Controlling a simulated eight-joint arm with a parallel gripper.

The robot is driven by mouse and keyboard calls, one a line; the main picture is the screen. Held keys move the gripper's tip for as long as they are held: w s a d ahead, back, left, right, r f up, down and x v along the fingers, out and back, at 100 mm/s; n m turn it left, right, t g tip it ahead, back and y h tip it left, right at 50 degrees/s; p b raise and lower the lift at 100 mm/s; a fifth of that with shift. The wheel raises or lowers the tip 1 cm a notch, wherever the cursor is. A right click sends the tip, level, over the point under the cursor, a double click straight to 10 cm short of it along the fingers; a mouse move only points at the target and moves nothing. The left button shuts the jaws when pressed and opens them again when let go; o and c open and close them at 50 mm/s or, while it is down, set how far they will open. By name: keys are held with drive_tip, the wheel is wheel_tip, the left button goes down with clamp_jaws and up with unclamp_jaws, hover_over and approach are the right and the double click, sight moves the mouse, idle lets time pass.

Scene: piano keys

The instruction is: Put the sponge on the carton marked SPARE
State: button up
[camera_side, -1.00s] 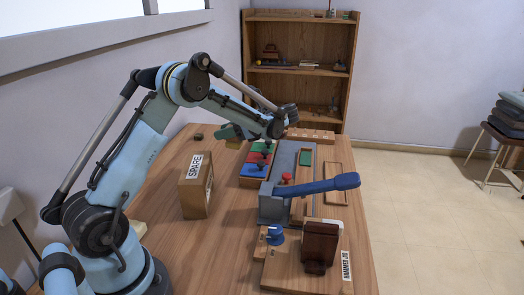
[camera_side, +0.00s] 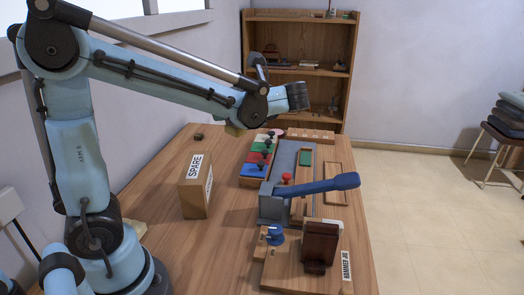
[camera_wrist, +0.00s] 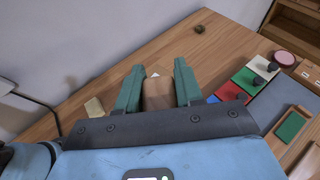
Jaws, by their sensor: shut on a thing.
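The carton marked SPARE (camera_side: 194,188) stands upright on the table left of the coloured keys, its white label facing the side camera. My gripper (camera_wrist: 158,80) has green fingers closed around a tan-brown block, which I take to be the sponge (camera_wrist: 158,95). In the side view only a small yellowish bit of the sponge (camera_side: 235,130) shows below my forearm; the fingers are mostly hidden there. The sponge is held in the air, clear of the table. The carton cannot be told apart clearly from the held block in the wrist view.
Coloured keys (camera_side: 257,160) with dark knobs lie right of the carton, beside a grey fixture with a blue lever (camera_side: 320,187). A hammer jig (camera_side: 320,245) is at the near edge. A small dark green object (camera_side: 198,137) lies behind. Table around the carton is clear.

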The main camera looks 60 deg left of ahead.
drive_tip(key=s+d+m+t, duration=0.2)
drive_tip(key=s, duration=0.1)
hover_over(192, 162)
drive_tip(key=shift+t, duration=0.4)
wheel_tip(192, 162, down, 6)
drive_tip(key=shift+f, duration=2.1)
drive_tip(key=o, duration=1)
drive_tip(key=shift+f, duration=0.15)
